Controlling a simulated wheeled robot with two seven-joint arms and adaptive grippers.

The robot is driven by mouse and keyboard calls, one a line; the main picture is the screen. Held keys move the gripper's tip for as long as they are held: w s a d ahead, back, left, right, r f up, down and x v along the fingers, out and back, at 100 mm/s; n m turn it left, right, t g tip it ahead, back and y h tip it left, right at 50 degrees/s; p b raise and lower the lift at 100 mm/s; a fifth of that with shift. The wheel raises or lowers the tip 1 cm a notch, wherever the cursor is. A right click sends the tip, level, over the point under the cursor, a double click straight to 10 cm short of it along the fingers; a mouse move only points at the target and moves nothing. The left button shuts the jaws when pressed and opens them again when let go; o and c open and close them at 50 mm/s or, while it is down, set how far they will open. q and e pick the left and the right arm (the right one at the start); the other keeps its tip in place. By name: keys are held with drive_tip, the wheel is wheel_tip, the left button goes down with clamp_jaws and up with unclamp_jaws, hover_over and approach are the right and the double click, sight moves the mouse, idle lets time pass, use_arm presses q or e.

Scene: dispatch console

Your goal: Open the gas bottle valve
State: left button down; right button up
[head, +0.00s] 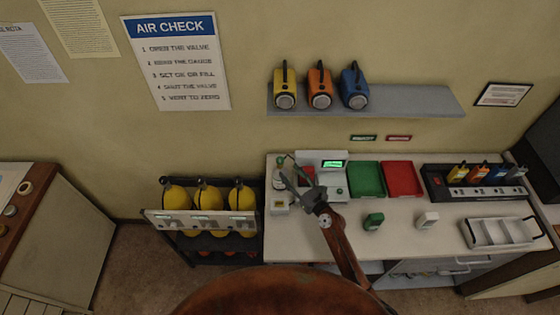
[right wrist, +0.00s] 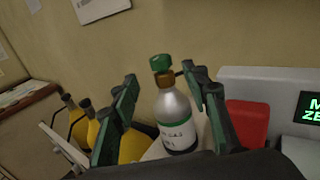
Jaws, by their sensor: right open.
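The gas bottle (right wrist: 176,118) is a silver cylinder with a green and white label, a brass-coloured neck and a green valve knob (right wrist: 160,62) on top. In the right wrist view it stands between the spread fingers of my right gripper (right wrist: 163,78), with no clear contact. In the head view the bottle (head: 279,180) is at the left end of the worktop, partly behind my open, empty right gripper (head: 288,172). Whether the valve is open or shut cannot be told. My left gripper is not in view.
A grey device with a lit green display (head: 334,164) stands right of the bottle, beside a red block (right wrist: 247,122). Green (head: 367,179) and red (head: 402,179) trays lie further right. A rack of yellow cylinders (head: 207,197) stands left of the worktop. The front middle worktop has free room.

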sight(283, 163)
drive_tip(key=x, duration=0.8)
clamp_jaws()
idle(0.5)
